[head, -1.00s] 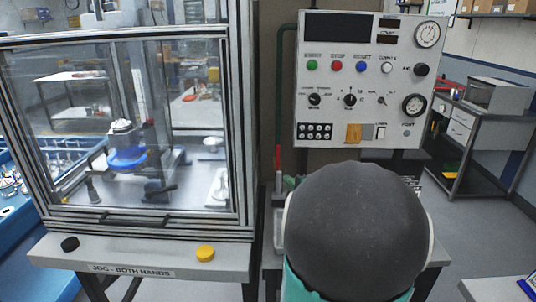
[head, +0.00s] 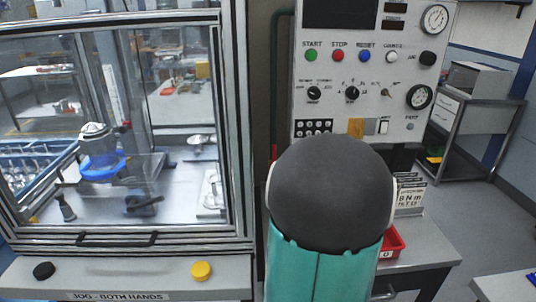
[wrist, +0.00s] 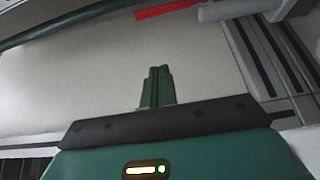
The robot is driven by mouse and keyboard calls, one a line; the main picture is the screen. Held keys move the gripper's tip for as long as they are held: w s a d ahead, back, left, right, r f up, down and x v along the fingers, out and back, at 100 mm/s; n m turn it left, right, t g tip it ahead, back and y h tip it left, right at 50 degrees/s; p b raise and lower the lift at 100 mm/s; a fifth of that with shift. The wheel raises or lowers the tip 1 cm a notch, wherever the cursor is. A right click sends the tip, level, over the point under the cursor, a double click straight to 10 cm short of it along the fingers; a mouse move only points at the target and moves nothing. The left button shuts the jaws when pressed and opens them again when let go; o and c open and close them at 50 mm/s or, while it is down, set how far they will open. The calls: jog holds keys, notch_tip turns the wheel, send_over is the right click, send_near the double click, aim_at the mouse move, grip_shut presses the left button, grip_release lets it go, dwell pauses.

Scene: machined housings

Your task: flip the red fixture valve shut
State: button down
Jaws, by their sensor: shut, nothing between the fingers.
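The red valve lever (head: 274,153) shows in the head view as a small red piece at the foot of the green pipe (head: 273,85), just left of my arm's dark rounded link; the rest of the valve is hidden. In the wrist view a red bar (wrist: 168,9), likely the same lever, lies at the top edge beside a grey rounded part (wrist: 232,9). My gripper (wrist: 158,72) is shut and empty, its green fingers below and apart from the red bar in the picture. In the head view my arm hides the gripper.
The glass-fronted machine enclosure (head: 238,130) stands close on the left, with black (head: 44,271) and yellow (head: 201,271) buttons on its ledge. The control panel (head: 315,75) is behind my arm. A red bin (head: 392,242) and a sign (head: 410,195) sit to the right.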

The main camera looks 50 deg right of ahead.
jog(key=shift+s, duration=0.15)
jog(key=w+d, duration=0.6)
jog(key=w, duration=0.1)
jog(key=shift+d, duration=0.15)
dwell(0.6)
jog(key=shift+w, duration=0.15)
